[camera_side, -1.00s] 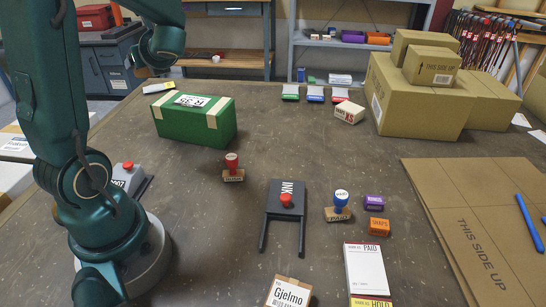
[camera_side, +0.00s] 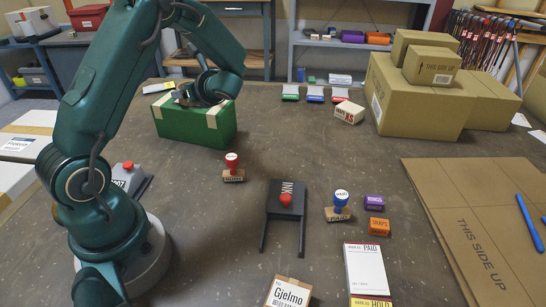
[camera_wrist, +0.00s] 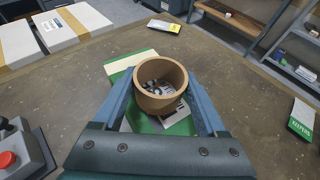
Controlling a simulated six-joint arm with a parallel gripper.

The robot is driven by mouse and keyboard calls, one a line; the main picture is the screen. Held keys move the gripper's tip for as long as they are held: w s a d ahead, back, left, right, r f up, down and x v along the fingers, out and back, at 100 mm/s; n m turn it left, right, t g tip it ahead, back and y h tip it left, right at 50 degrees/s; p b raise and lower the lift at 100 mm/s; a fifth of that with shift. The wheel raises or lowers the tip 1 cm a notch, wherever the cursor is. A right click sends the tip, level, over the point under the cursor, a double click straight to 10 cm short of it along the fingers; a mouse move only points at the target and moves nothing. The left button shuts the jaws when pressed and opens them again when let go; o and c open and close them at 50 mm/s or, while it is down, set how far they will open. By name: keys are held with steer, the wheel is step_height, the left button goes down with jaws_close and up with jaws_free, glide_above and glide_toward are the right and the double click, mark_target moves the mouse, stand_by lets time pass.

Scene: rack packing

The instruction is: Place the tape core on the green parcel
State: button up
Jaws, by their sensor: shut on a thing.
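The green parcel (camera_side: 190,127) stands at the back left of the table, with pale tape bands at its ends. My gripper (camera_side: 187,95) is over its top in the side view. In the wrist view my gripper (camera_wrist: 161,98) is shut on the brown tape core (camera_wrist: 163,104), a short open ring held upright between the two blue fingers. The parcel's green top and white label show through and below the ring. I cannot tell whether the core touches the parcel. In the side view the core is mostly hidden by my gripper.
A red-handled stamp (camera_side: 233,170) stands in front of the parcel. A grey box with a red button (camera_side: 129,178) is to its left. Brown cartons (camera_side: 420,95) are at the back right.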

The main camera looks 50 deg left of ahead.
steer(key=shift+f, duration=0.15)
steer(key=o, duration=1.2)
steer(key=shift+o, duration=0.2)
steer(key=shift+d+r, duration=0.3)
steer(key=shift+d, duration=0.05)
steer(key=v, duration=1.1)
steer(key=s+d+n+t+h, duration=0.2)
steer(key=s+d+n+h, duration=0.3)
steer(key=d+n, duration=0.4)
steer(key=s+d+n+t+h, duration=0.3)
steer(key=s+d+n+h, duration=0.2)
steer(key=d+n+h, duration=0.3)
steer(key=d+n, duration=0.1)
steer(key=d, duration=0.2)
steer(key=shift+s+r+t, duration=0.3)
steer(key=shift+s+r, duration=0.05)
steer(key=shift+r, duration=0.05)
